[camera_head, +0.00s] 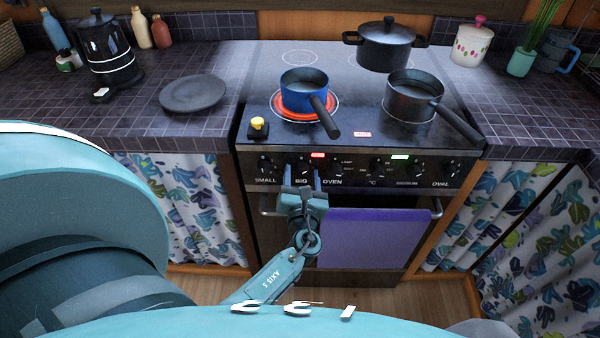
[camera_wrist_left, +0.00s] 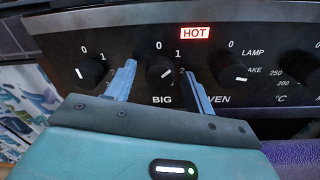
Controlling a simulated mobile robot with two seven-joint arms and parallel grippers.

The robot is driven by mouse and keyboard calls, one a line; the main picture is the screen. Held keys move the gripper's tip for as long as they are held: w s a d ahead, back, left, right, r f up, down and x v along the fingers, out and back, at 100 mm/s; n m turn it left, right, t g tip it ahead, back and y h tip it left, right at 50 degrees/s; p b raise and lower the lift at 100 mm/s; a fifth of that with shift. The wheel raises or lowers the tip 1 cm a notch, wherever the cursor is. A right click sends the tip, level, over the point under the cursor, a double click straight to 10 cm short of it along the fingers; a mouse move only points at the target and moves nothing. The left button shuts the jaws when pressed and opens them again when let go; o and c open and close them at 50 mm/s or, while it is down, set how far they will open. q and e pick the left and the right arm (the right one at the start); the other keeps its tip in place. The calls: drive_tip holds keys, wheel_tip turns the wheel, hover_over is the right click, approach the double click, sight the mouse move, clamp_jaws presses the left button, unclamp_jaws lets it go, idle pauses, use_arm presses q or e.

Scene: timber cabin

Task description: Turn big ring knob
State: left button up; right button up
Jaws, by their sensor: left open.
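The big ring knob (camera_wrist_left: 160,70) is a round black knob with a white mark, above the label BIG on the stove's front panel. In the head view the knob (camera_head: 305,166) is partly hidden by my left gripper (camera_head: 302,180). My left gripper is open, with one blue finger on each side of the knob in the left wrist view. The fingertips look close to the panel; I cannot tell whether they touch the knob. A blue saucepan (camera_head: 303,82) stands on a glowing red ring (camera_head: 279,104). My right gripper is not in view.
The small knob (camera_wrist_left: 90,72) and the oven knob (camera_wrist_left: 229,69) flank the big one. A purple towel (camera_head: 372,238) hangs on the oven door. A dark saucepan (camera_head: 413,97) and a lidded pot (camera_head: 385,48) stand on the hob. A yellow-topped black object (camera_head: 258,128) sits at its front left.

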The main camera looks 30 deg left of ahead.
use_arm(q)
drive_tip(key=c, duration=1)
drive_tip(key=shift+o, duration=0.2)
